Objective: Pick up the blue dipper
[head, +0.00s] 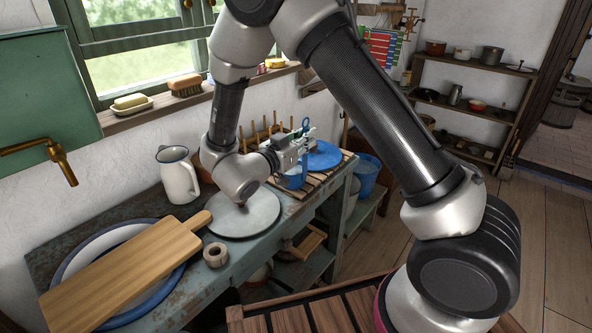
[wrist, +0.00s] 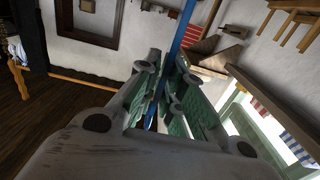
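The blue dipper has a cup (head: 293,180) hanging below my gripper and a hooked upper end (head: 306,124) showing above it. In the wrist view its thin blue handle (wrist: 183,35) runs between my fingers. My gripper (head: 298,147) is over the slatted rack at the far end of the bench. In the wrist view my gripper (wrist: 170,78) has its green-padded fingers close together on the handle. The gripper hides part of the handle, and I cannot tell whether the cup touches the slats.
A slatted rack (head: 336,174) with pegs and a blue plate (head: 323,158) are close by. A blue bucket (head: 369,172) stands beyond. A round grey plate (head: 262,216), a white jug (head: 178,177) and a cutting board (head: 125,273) occupy the nearer bench.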

